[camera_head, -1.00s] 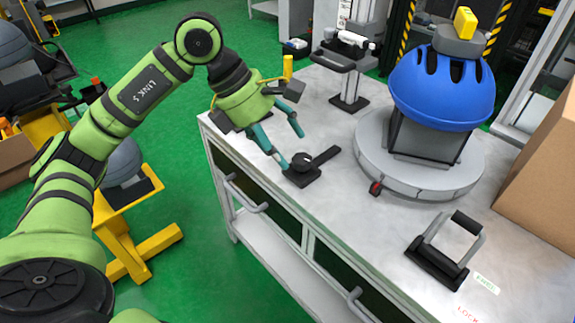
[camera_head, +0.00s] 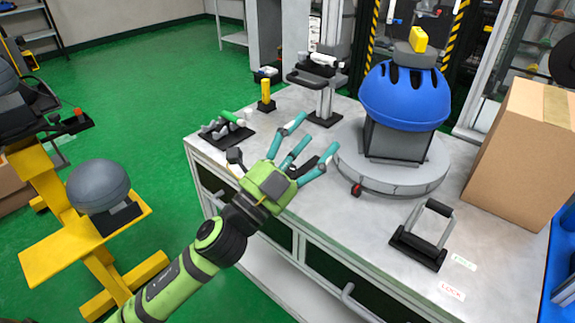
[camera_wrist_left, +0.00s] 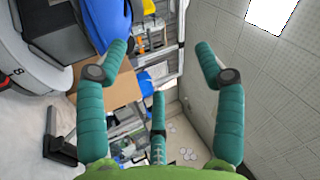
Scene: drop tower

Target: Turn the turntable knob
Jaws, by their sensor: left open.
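A grey round turntable (camera_head: 430,170) on the bench carries a dark block with a blue helmet (camera_head: 405,95) on it. A small dark knob with red (camera_head: 356,189) sits at the turntable's front left edge. A black lever knob (camera_head: 306,168) on the bench is mostly hidden behind my left gripper (camera_head: 314,134). This gripper is open and empty, its three teal fingers spread above the bench, left of the turntable. In the left wrist view the open fingers (camera_wrist_left: 160,62) show nothing between them, and the turntable's rim (camera_wrist_left: 20,70) is at upper left. My right gripper is not in view.
A black-based clamp handle (camera_head: 425,240) stands at the bench's front right, near LOCK labels. A cardboard box (camera_head: 515,150) stands at the right. A holder with small tools (camera_head: 226,128), a yellow post (camera_head: 266,95) and a grey stand (camera_head: 326,80) are at the back left.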

